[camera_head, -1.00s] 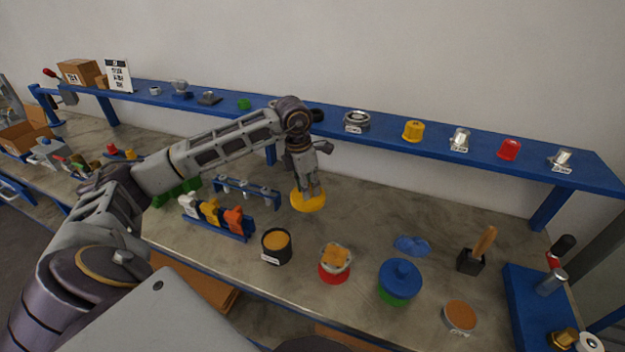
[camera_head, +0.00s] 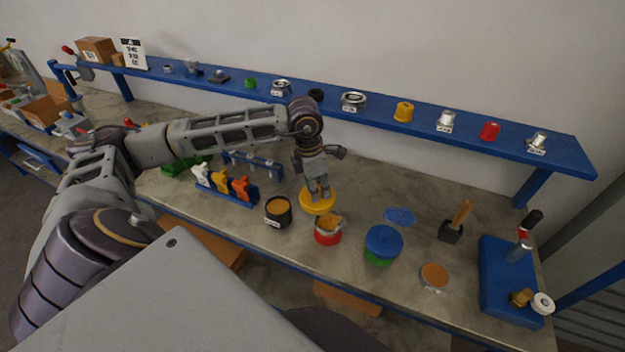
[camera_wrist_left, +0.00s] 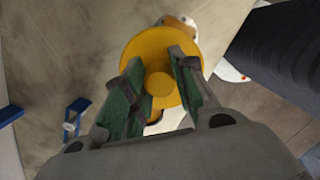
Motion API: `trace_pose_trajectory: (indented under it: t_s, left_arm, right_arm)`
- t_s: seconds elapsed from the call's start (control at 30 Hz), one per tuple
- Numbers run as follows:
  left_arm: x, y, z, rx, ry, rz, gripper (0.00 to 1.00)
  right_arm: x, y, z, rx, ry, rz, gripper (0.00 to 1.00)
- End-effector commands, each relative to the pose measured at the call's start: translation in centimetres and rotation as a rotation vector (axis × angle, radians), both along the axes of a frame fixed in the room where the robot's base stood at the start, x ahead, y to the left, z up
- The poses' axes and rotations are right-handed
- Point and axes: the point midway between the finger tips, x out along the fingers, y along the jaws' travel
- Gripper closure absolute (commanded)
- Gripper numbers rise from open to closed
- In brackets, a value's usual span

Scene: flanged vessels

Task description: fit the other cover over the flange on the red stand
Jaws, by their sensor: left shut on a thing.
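My left gripper (camera_head: 317,190) is shut on the knob of a round yellow cover (camera_head: 318,205). It holds the cover just behind and slightly left of the vessel on the red stand (camera_head: 327,240). The vessel's flange (camera_head: 335,226) has orange-brown contents showing and no cover on it. In the left wrist view the yellow cover (camera_wrist_left: 143,48) lies between the fingers (camera_wrist_left: 158,88), its knob gripped, and hides much of what is below. A blue cover (camera_head: 384,239) sits on the green stand (camera_head: 378,260). My right gripper is not in view.
A dark pot (camera_head: 278,212) stands left of the red stand. A flat blue piece (camera_head: 400,216), a brush holder (camera_head: 451,233) and a round orange-topped dish (camera_head: 434,276) are to the right. A rack (camera_head: 228,190) stands left. A blue shelf (camera_head: 370,114) runs behind.

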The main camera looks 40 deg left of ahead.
Motion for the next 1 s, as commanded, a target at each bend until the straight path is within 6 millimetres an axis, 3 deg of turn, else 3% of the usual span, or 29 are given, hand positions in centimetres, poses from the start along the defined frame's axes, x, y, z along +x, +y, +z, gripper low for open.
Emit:
trace_pose_trajectory:
  t_s: [0.1,0.4,1.0]
  left_arm:
    - [0.0,-1.4,0.1,-0.002,-0.003,-0.002,0.97]
    - [0.8,-2.9,0.4,-0.001,-0.003,0.047,0.97]
    - [1.0,-3.1,0.4,0.001,0.000,0.082,0.97]
  right_arm:
    - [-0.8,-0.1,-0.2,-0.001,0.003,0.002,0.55]
    - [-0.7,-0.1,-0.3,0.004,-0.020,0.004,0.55]
    - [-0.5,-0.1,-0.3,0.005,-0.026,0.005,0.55]
